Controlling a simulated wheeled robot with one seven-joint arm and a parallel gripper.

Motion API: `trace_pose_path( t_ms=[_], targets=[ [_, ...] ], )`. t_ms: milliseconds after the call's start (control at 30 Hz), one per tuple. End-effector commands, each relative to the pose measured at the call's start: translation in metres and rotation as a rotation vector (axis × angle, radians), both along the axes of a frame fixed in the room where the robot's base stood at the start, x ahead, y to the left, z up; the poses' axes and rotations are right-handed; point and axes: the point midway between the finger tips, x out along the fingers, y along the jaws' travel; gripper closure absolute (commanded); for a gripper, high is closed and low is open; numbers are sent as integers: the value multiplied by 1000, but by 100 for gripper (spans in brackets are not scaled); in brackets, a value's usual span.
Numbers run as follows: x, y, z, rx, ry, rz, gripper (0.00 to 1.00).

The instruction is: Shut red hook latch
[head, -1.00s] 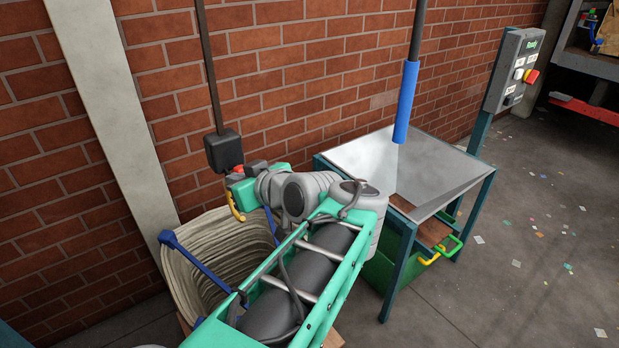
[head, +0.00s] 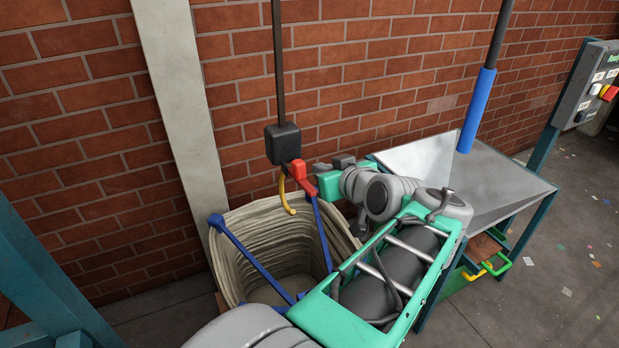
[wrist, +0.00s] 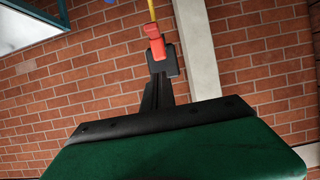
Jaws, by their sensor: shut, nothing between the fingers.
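The red hook latch (head: 300,178) is under a black box (head: 283,143) that hangs on a dark rod. A yellow hook (head: 287,196) hangs below its red part. In the wrist view the red part (wrist: 156,46) is just ahead of my fingers, with a bit of the yellow hook (wrist: 151,11) above it. My gripper (wrist: 157,78) is shut and empty, its black fingers close together. In the head view its green end is just right of the latch. I cannot tell whether fingers and latch touch.
An open beige bag (head: 262,222) with blue straps (head: 240,260) is below the latch. A metal hopper table (head: 415,160) stands to the right, with a blue-sleeved pole (head: 477,110) over it. The brick wall is close behind.

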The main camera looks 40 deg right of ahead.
Motion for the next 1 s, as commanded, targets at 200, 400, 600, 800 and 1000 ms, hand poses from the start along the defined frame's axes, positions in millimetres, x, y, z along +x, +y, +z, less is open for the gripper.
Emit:
trace_pose_path(
  t_ms=[200, 400, 600, 800, 1000],
  targets=[
    [44, -10, -17, 5, 2, 8, 100],
    [70, -19, -40, 6, 3, 1, 100],
    [65, -18, -66, 1, 2, 1, 100],
    [64, -18, -70, -1, 0, 0, 100],
    [64, -18, -71, -1, 0, 0, 100]
  ],
)
